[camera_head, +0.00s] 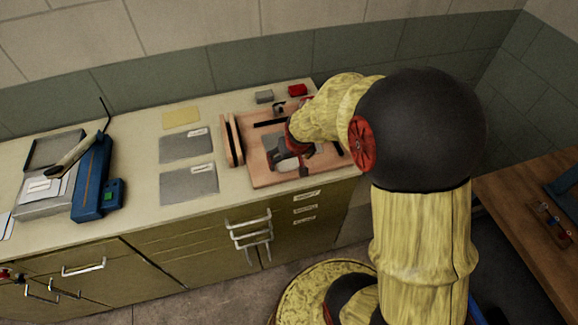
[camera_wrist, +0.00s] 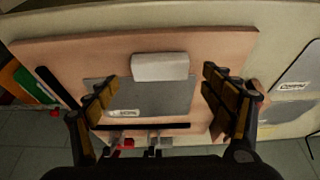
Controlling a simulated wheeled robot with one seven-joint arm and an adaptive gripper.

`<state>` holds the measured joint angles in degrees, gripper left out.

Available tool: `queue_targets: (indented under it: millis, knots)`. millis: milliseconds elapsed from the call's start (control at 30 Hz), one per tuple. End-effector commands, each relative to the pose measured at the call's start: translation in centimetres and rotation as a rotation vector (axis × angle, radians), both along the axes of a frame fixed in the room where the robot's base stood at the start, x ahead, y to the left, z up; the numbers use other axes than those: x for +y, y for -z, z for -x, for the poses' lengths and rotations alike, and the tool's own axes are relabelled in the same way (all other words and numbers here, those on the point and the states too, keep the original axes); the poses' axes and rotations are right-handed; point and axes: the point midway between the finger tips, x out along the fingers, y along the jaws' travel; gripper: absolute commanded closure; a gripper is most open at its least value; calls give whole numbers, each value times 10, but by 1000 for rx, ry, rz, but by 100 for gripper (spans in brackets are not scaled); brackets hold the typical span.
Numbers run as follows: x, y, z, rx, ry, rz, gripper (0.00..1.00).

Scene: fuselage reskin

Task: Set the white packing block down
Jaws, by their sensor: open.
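The white packing block (camera_wrist: 160,67) shows in the wrist view, overlapping the upper edge of a grey metal sheet (camera_wrist: 172,98) on the pinkish-brown board (camera_wrist: 60,52). My gripper (camera_wrist: 160,88) is open. Its two fingers stand left and right of the block in the picture, with a clear gap on each side. In the head view my gripper (camera_head: 290,150) is over the board (camera_head: 262,179), and a white piece that looks like the block (camera_head: 288,165) shows just below it. My arm hides part of the board there.
Two grey sheets (camera_head: 188,184) with labels lie left of the board. A wooden strip (camera_head: 233,140) stands at the board's left edge. A blue machine (camera_head: 92,178) stands farther left.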

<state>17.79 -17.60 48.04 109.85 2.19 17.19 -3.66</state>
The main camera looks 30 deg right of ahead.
Motion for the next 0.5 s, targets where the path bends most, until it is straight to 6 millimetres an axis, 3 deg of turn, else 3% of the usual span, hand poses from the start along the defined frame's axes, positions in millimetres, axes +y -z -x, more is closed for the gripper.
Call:
queue_targets:
  millis: [133, 400, 500]
  knots:
    - [-2, 20, -8, 1, 0, 0, 18]
    - [-2, 22, -9, -1, 0, 1, 19]
    - [-2, 22, -9, -1, 0, 1, 24]
